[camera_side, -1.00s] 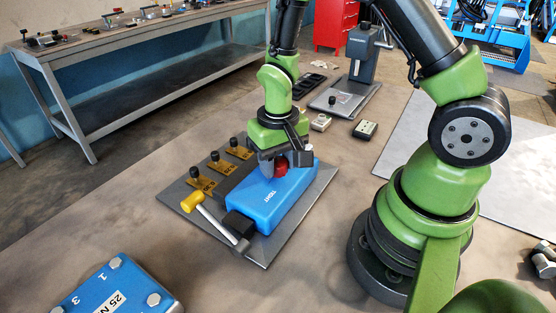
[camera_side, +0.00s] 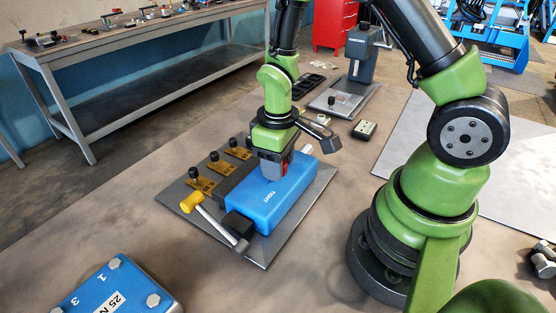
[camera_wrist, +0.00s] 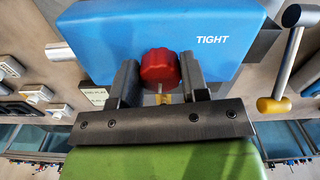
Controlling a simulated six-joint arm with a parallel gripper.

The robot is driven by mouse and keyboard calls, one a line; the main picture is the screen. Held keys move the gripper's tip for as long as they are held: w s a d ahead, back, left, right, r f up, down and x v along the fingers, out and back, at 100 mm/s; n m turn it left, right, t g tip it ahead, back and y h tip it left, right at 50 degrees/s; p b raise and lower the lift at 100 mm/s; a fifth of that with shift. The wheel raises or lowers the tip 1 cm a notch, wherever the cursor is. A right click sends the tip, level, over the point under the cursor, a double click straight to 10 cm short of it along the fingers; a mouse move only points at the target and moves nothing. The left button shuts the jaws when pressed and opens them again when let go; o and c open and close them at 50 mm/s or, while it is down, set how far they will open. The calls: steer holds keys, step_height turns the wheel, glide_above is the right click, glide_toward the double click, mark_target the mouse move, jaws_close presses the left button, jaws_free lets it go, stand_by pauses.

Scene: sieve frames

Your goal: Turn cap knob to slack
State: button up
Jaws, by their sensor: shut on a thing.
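The red cap knob (camera_wrist: 160,68) sits at the edge of the blue block (camera_side: 268,199), which carries the word TIGHT in white. In the wrist view the blue block (camera_wrist: 110,38) fills the top middle. My gripper (camera_wrist: 160,84) is shut on the red knob, with one dark finger at each side of it. In the side view my gripper (camera_side: 272,172) is above the block's far part and hides most of the knob. A short metal shaft shows below the knob in the wrist view.
The block stands on a grey plate (camera_side: 263,252). Several brass tags with black knobs (camera_side: 220,166) line the plate's left side. A blue 25 N box (camera_side: 118,290) is at the front left. Small boxes (camera_side: 364,130) lie behind.

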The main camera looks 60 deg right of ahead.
stand_by(0.3)
steer(key=o, duration=0.9)
steer(key=shift+r, duration=0.15)
step_height(320, 180, up, 10)
steer(key=shift+f, duration=0.15)
steer(key=s+a+r+m+t, duration=0.1)
steer(key=s+r+m+t, duration=0.1)
steer(key=s+r, duration=0.1)
steer(key=s+a+r+m+t+y, duration=0.1)
steer(key=s+r+t, duration=0.1)
steer(key=s+r, duration=0.2)
steer(key=s+a+r+m+t+y, duration=0.1)
steer(key=s+r+m+t, duration=0.1)
steer(key=r, duration=0.4)
steer(key=shift+s+a+r+m+t, duration=0.2)
steer(key=shift+s+t, duration=0.1)
steer(key=shift+s, duration=0.2)
steer(key=shift+s+a+r+m+t, duration=0.1)
steer(key=shift+s+a+r+t, duration=0.15)
steer(key=shift+s, duration=0.25)
